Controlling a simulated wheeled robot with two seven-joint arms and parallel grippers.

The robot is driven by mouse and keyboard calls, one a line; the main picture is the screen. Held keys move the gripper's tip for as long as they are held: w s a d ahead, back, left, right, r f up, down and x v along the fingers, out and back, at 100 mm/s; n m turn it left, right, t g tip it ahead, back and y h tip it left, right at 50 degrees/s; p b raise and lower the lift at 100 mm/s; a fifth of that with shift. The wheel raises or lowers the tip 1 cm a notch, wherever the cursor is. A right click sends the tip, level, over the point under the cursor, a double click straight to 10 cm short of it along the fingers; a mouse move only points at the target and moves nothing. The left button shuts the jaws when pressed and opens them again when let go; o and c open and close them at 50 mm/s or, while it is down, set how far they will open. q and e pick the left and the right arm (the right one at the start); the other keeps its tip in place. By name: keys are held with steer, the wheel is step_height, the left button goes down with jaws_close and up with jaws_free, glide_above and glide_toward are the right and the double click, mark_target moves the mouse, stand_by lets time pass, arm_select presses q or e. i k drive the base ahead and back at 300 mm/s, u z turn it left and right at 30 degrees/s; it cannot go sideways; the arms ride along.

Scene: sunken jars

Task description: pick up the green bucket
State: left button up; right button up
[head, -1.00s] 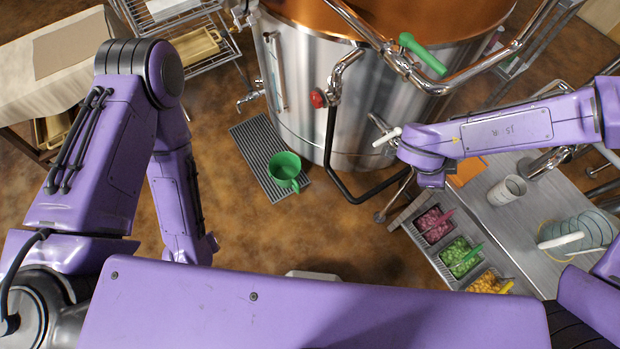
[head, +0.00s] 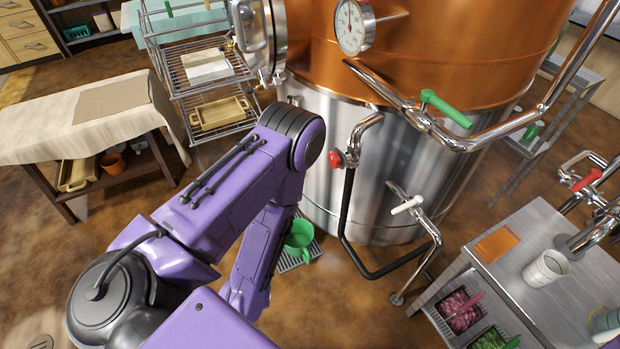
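The green bucket (head: 300,238) stands on a dark floor grate (head: 290,262) at the foot of the copper and steel kettle. My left arm crosses in front of it and hides its left part. My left arm's lower end hangs just left of the bucket, and its gripper fingers are hidden from view.
The large kettle (head: 330,190) with pipes and a black bent tube (head: 350,240) stands behind and right of the bucket. A steel table (head: 520,290) with a cup (head: 545,268) is at right. A cloth-covered table (head: 50,130) and wire rack (head: 205,75) are at left. Brown floor is open in front.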

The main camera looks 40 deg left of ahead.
mark_target(297, 244)
steer(key=k, duration=0.5)
steer(key=u, duration=1.1)
steer(key=i, duration=0.5)
steer(key=z, duration=0.05)
